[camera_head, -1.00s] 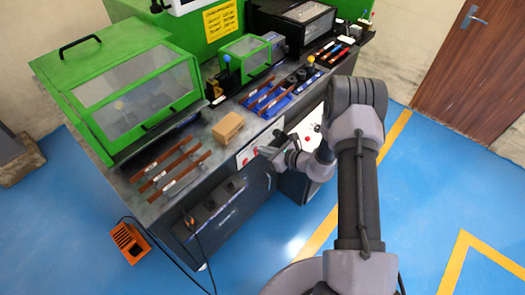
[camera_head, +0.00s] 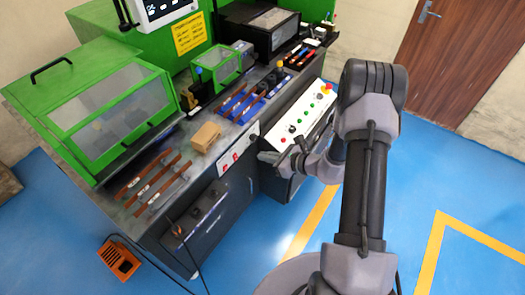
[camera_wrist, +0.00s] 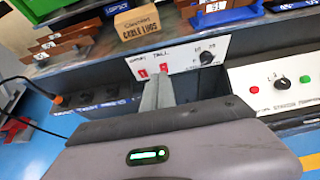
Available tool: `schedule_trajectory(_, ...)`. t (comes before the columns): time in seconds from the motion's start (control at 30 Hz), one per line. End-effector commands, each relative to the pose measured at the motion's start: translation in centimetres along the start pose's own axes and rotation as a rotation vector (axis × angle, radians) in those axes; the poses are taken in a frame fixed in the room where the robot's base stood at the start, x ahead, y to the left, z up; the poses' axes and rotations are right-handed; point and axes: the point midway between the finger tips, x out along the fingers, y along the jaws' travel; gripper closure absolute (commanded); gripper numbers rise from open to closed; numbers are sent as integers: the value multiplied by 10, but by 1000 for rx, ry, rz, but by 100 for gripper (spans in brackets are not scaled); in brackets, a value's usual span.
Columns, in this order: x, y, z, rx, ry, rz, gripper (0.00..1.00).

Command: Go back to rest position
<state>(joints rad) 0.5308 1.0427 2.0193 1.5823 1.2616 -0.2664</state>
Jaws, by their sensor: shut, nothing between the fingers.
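My gripper (camera_head: 271,157) is in front of the green bending machine's workbench, near its front control panels. In the wrist view my gripper (camera_wrist: 158,82) shows its two fingers pressed together, shut with nothing between them. The fingertips point at the white panel with red switches (camera_wrist: 182,58) and overlap its lower edge in that view. I cannot tell the exact gap to the panel. My arm is bent, with the forearm reaching towards the bench.
A cardboard box (camera_head: 205,137) and several copper bars (camera_head: 155,175) lie on the bench top. A blue tray (camera_head: 246,103) sits farther back. A sloped button panel (camera_head: 305,118) is beside my gripper. An orange container (camera_head: 119,259) stands on the floor. Blue floor at right is free.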

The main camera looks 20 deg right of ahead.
Motion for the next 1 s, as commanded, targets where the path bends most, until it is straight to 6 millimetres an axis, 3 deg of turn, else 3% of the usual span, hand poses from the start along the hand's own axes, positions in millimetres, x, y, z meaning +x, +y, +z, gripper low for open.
schedule_trajectory(0.17,0,2,4,-12,-1,8,100)
schedule_trajectory(0.27,-7,19,47,-129,-9,83,100)
schedule_trajectory(0.37,-32,72,124,-406,-4,251,100)
schedule_trajectory(0.4,-49,101,153,-551,10,330,100)
schedule_trajectory(0.5,-101,170,197,-922,71,492,100)
schedule_trajectory(0.6,-160,219,212,-1305,167,591,100)
schedule_trajectory(0.7,-213,243,211,-1656,283,619,100)
schedule_trajectory(0.83,-259,247,206,-1977,419,582,100)
schedule_trajectory(1.0,-281,243,205,-2133,502,539,100)
